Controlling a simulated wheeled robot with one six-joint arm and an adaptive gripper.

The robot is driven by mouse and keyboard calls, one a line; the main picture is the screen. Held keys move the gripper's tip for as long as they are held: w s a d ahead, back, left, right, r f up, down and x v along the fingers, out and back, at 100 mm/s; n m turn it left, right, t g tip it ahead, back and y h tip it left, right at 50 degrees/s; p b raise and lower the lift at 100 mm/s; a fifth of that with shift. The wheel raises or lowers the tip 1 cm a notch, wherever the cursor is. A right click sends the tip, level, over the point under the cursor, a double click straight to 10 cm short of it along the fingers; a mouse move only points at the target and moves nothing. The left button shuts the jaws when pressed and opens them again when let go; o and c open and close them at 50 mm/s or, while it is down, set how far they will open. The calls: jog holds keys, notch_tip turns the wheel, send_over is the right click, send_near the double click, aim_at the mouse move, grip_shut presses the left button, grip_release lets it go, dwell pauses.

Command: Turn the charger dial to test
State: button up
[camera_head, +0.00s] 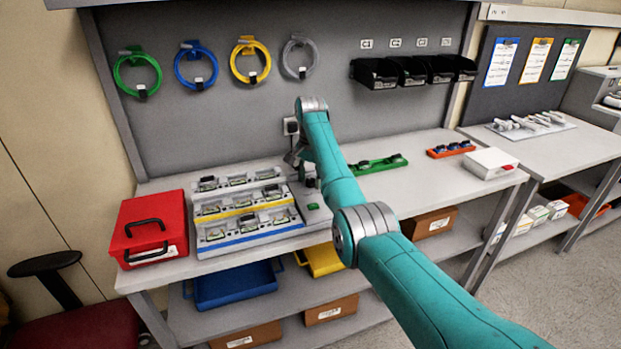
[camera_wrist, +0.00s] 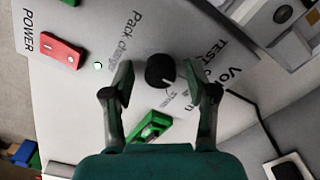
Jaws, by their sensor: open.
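In the wrist view the charger face (camera_wrist: 90,22) is a light grey panel marked "Pack charger", "POWER" and "TEST". Its round black dial (camera_wrist: 160,70) has a short white mark that points to the lower right, toward small print I cannot read. The TEST label (camera_wrist: 207,52) is right of the dial. My gripper (camera_wrist: 158,74) is open, with one finger on each side of the dial; I cannot tell whether either finger touches it. In the head view my arm hides much of the charger and the dial cannot be made out.
A red power switch (camera_wrist: 62,53) and a small green light (camera_wrist: 97,66) are on the panel. A green block (camera_wrist: 150,127) lies near the fingers.

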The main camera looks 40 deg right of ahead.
grip_shut()
jog(key=n, duration=0.4)
jog(key=shift+n, duration=2.4)
grip_release()
jog(key=shift+r, duration=0.15)
